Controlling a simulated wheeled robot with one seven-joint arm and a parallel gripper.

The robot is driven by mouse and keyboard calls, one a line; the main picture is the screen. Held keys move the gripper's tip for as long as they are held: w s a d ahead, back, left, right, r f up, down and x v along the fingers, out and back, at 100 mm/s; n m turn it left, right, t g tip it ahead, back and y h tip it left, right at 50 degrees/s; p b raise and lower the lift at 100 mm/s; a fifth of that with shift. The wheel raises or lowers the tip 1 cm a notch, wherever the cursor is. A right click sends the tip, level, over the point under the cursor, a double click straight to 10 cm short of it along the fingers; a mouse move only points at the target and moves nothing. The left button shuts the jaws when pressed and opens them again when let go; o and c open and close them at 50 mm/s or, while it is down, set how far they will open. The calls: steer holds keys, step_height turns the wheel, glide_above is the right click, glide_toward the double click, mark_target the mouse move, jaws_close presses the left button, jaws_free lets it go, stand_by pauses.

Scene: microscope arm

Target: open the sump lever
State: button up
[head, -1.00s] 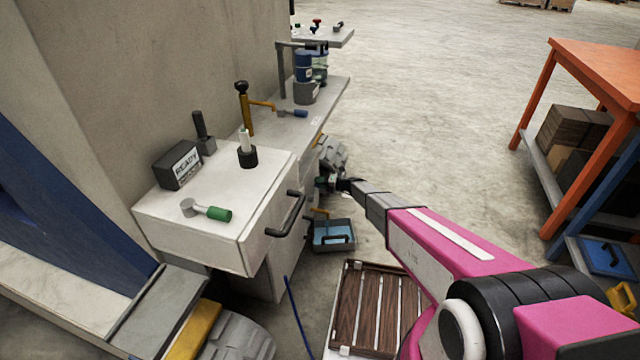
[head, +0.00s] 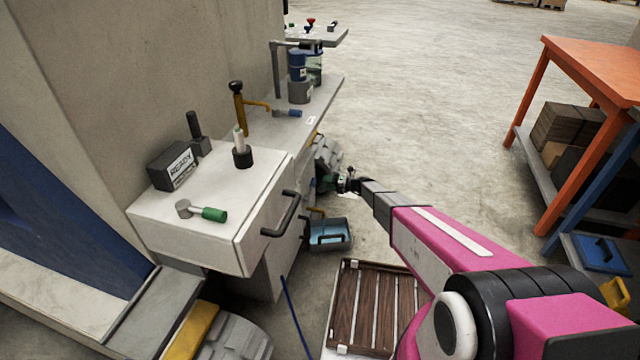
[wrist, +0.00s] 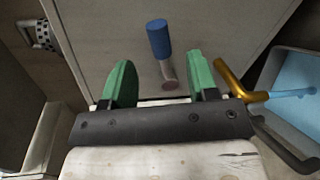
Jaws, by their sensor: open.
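In the wrist view a short lever with a blue grip (wrist: 158,40) and a pale metal root stands out from a grey panel; it looks like the sump lever. Its blue grip points up in that picture. My gripper (wrist: 160,62) is open, with one green finger on each side of the lever in the picture. Nothing is held, and whether a finger touches the lever cannot be told. In the head view my gripper (head: 345,181) is small and low beside the bench, and the lever cannot be made out there.
A brass spout (wrist: 232,80) is close to the right finger, with a light blue stream at its end. A blue tray (head: 328,246) is on the floor below. A drawer with a dark handle (head: 284,215) juts out nearer. Open floor lies to the right.

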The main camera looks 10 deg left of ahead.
steer(key=shift+v, duration=2)
steer(key=s+d+r+n+h, duration=0.5)
steer(key=s+d+r+n, duration=0.2)
steer(key=s+d+n, duration=0.3)
steer(key=s+d+r+n+g+h, duration=0.1)
steer(key=s+d+r+n+h, duration=0.4)
steer(key=s+d+n, duration=0.6)
steer(key=s+d+r+n+g+h, duration=0.1)
steer(key=s+d+r+n+h, duration=0.4)
steer(key=s+d+r+n, duration=0.5)
steer(key=s+d+n, duration=0.1)
steer(key=d+n, duration=0.1)
steer(key=shift+s+d+n+h, duration=0.2)
steer(key=shift+d+n+h, duration=0.1)
steer(key=shift+d+n, duration=0.1)
steer(key=shift+a, duration=0.1)
